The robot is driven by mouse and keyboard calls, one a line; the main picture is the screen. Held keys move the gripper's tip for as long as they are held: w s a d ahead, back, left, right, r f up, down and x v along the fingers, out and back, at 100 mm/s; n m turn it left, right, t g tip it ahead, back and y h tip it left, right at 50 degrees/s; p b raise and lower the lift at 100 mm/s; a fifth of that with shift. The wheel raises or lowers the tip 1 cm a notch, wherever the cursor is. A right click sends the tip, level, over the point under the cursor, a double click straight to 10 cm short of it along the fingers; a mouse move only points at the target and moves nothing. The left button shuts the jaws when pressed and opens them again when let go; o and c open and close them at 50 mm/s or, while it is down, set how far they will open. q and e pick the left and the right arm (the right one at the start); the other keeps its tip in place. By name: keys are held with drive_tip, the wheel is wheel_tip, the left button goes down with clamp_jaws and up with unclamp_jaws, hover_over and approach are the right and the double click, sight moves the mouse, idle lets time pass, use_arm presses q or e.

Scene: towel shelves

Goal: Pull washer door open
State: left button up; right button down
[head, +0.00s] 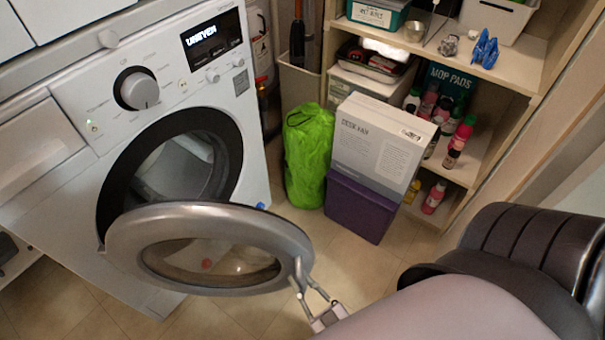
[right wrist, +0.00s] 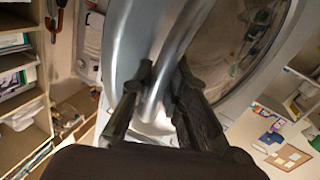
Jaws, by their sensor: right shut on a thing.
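The white washer (head: 187,85) stands at the left in the head view, with its dark round opening and drum (head: 180,165) showing. Its round grey door (head: 210,221) is swung well open toward me, out from the washer's front. My right gripper (head: 308,283) is at the right edge of the door. In the right wrist view the two dark fingers of my right gripper (right wrist: 160,88) are shut around the grey door rim (right wrist: 168,62), one on each side. My left gripper is not in view.
A bright green bag (head: 308,155) and a white desk fan box (head: 378,148) on a purple box (head: 358,207) stand right of the washer. Shelves (head: 490,60) with bottles and bins stand behind.

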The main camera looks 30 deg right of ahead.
drive_tip(key=shift+s+a+f, duration=0.25)
drive_tip(key=shift+s+a, duration=0.6)
drive_tip(key=shift+s, duration=0.25)
drive_tip(key=c, duration=1.9)
unclamp_jaws()
drive_tip(key=o, duration=0.4)
drive_tip(key=shift+w+r, duration=0.1)
drive_tip(key=shift+c, duration=0.2)
drive_tip(key=s, duration=1.2)
drive_tip(key=shift+d, duration=0.15)
drive_tip(key=shift+c, duration=0.6)
